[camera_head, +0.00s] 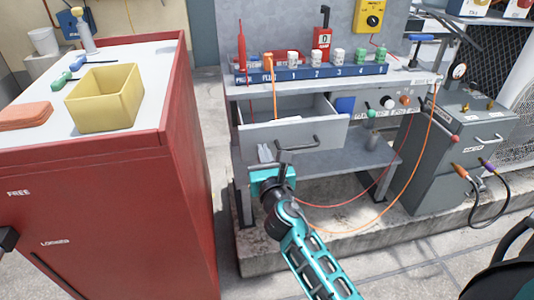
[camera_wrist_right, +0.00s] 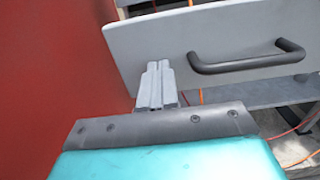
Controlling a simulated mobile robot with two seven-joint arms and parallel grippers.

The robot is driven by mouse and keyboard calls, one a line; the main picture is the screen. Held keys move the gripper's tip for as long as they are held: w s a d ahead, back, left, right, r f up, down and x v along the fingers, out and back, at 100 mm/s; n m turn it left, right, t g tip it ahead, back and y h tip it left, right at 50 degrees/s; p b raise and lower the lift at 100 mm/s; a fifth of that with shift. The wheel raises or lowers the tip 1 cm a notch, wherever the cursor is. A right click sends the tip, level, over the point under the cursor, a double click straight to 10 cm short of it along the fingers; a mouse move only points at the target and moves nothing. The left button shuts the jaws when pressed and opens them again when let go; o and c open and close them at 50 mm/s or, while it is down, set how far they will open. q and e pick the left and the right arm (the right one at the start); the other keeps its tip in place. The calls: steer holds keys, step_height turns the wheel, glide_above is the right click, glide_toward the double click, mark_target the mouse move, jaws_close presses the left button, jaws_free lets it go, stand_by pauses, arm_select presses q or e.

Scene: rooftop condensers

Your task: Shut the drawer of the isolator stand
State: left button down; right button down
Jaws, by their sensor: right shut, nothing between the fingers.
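The isolator stand (camera_head: 378,158) is a grey bench with a drawer under its top. The drawer (camera_head: 325,138) stands pulled out, its inside partly visible from above. Its grey front also shows in the right wrist view (camera_wrist_right: 150,40). A dark bar handle (camera_head: 297,146) is on the front; in the wrist view the handle (camera_wrist_right: 245,60) lies to the right of my fingers. My right gripper (camera_head: 284,157) is shut and empty, its fingers (camera_wrist_right: 157,84) pointing at the drawer front, left of the handle. Whether they touch it I cannot tell. My left gripper is not in view.
A red cabinet (camera_head: 110,200) with a yellow bin (camera_head: 105,97) on top stands close at left. A blue rack (camera_head: 310,73) sits on the stand. An orange cable (camera_head: 428,130) loops down at right, beside a grey unit (camera_head: 450,150).

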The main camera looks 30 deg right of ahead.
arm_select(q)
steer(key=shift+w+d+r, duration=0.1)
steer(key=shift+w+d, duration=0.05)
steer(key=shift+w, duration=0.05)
arm_select(e)
steer(key=shift+w, duration=0.15)
